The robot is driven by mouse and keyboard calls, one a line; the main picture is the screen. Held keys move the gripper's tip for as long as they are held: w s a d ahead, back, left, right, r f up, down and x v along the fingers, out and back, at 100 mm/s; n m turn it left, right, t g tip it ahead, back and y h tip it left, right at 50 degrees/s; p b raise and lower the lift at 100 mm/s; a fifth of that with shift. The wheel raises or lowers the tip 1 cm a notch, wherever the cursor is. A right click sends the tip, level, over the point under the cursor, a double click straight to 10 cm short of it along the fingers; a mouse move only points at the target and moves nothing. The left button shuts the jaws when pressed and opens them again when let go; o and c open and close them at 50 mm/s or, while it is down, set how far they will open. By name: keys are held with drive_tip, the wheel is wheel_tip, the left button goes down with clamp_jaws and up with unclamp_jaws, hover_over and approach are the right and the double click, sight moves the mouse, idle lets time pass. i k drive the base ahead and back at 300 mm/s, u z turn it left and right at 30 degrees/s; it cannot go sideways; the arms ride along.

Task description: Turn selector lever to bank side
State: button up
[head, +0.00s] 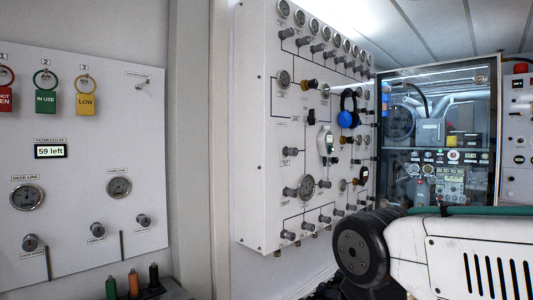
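The white fill panel (262,150) stands in the middle of the head view, seen at an angle, with gauges, grey knobs and black flow lines. A small black handle (311,117) near its middle may be the selector lever; its label is too small to read, so I cannot tell which side it points to. A black and brass knob (308,84) sits above it. My white arm link and dark round joint fill the lower right and hide part of the panel's lower right surroundings. My gripper is not visible.
A handheld meter (326,144) and a blue and black item (346,112) hang on the panel. A left wall board (75,170) carries coloured tags, gauges and a "59 left" display (50,151). A glass-fronted cabinet (440,140) stands at right.

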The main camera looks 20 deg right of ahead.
sight(311, 119)
drive_tip(key=z, duration=0.05)
drive_tip(key=k, duration=0.6)
drive_tip(key=z, duration=0.7)
drive_tip(key=i, duration=1.65)
drive_tip(key=u, duration=0.75)
